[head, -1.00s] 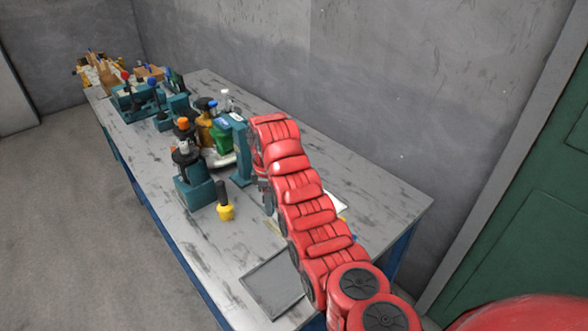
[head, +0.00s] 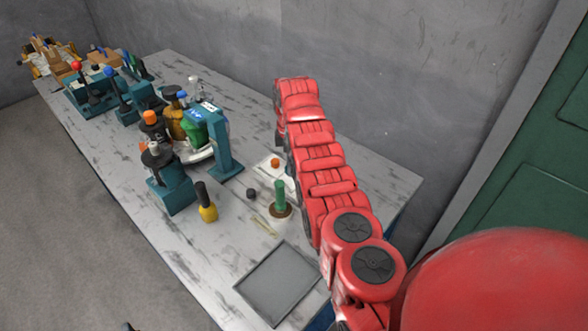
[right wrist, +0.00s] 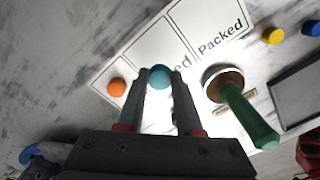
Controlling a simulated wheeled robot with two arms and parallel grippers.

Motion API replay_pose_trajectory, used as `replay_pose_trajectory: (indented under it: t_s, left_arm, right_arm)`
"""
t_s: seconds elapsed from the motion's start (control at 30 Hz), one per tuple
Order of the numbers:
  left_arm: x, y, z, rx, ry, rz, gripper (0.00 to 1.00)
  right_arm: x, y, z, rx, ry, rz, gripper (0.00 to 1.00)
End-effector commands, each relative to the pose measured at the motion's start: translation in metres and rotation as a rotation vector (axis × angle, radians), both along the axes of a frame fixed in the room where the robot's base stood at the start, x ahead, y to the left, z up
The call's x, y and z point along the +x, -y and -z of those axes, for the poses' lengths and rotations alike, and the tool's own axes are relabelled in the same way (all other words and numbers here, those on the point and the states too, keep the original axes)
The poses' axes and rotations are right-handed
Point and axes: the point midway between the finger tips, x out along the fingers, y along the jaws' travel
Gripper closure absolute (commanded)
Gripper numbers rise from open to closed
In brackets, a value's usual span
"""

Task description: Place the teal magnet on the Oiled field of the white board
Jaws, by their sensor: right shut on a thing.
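The teal magnet (right wrist: 159,77) is between the fingertips of my right gripper (right wrist: 160,82) in the right wrist view. The gripper is shut on it. Behind the magnet is the white board (right wrist: 205,22), divided into fields by dark lines. The right field reads "Packed". The middle field's word is mostly hidden behind the magnet and a finger; only "ed" shows. I cannot tell whether the magnet touches the board. In the head view the board (head: 264,164) is partly hidden by my red right arm, which also hides the right gripper. My left gripper is not in view.
An orange magnet (right wrist: 117,88) is on the board's left field. A green-handled stamp (right wrist: 245,110) stands close to the right finger. Yellow (right wrist: 272,36) and blue (right wrist: 312,28) magnets lie farther right. A grey tray (head: 275,284) and a teal stand (head: 222,150) are nearby.

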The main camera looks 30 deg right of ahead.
Motion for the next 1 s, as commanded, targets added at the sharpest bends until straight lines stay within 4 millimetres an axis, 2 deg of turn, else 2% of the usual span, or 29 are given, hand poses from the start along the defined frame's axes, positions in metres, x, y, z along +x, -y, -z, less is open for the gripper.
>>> replay_pose_trajectory:
  t_s: [0.1,0.27,0.43,0.53,0.93,0.97,1.0]
  left_arm:
    - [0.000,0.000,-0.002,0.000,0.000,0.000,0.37]
    - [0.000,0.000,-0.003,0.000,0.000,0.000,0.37]
    - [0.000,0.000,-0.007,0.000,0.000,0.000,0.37]
    - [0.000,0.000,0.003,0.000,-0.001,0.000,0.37]
    - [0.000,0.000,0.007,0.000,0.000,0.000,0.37]
    - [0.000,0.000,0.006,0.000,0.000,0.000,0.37]
    - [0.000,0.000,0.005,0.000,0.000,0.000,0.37]
  right_arm:
    - [-0.001,0.010,0.000,0.000,-0.001,0.000,1.00]
    - [-0.001,0.014,0.004,0.000,-0.001,-0.001,1.00]
    - [-0.003,0.013,0.021,0.002,-0.006,-0.002,1.00]
    - [-0.001,0.014,0.037,0.000,0.000,-0.002,1.00]
    - [-0.001,0.013,0.042,0.000,0.001,-0.001,1.00]
    - [-0.001,0.013,0.041,0.000,0.001,-0.001,0.62]
    - [-0.001,0.013,0.040,0.000,0.001,-0.001,0.55]
